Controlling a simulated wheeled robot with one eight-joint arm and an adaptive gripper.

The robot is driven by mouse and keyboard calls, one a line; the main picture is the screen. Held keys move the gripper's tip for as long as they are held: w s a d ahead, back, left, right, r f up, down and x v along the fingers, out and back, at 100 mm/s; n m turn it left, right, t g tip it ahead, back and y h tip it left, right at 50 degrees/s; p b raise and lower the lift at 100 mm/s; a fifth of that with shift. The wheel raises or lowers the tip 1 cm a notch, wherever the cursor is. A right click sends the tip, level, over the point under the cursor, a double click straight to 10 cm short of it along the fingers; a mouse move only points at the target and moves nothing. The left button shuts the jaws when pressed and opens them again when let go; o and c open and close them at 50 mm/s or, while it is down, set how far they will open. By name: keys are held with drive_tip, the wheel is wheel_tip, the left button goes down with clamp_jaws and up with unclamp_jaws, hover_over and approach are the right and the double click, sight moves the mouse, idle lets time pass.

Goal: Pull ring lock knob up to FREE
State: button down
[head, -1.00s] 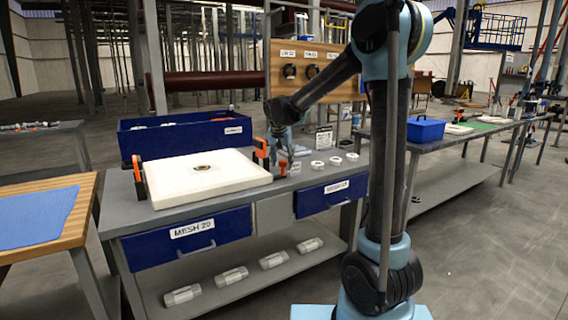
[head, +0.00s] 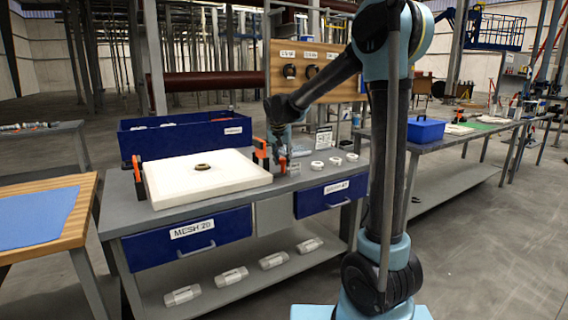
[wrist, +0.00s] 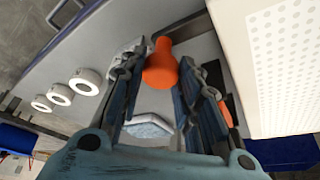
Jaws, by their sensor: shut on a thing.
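The orange ring lock knob (wrist: 160,66) stands between the two blue finger pads of my gripper (wrist: 162,80) in the wrist view. My gripper is shut on it, and the knob's rounded top shows between the fingers. In the head view the knob (head: 282,163) is a small red-orange shape near the right end of the grey bench, with my gripper (head: 281,152) over it. The fingers hide part of the knob there. Its height in its seat and the words on the small label (head: 294,168) beside it are too small to tell.
A white perforated plate (head: 208,178) with black and orange clamps lies left of the knob. Several white rings (head: 335,161) lie to its right. A blue bin (head: 185,136) stands behind. Blue drawers, including MESH 20 (head: 186,240), are below the bench top.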

drive_tip(key=shift+w+r, duration=0.15)
drive_tip(key=shift+r, duration=0.4)
drive_tip(key=c, duration=1.2)
unclamp_jaws()
drive_tip(key=shift+r, duration=0.1)
drive_tip(key=shift+s+r, duration=0.25)
drive_tip(key=v, duration=1.1)
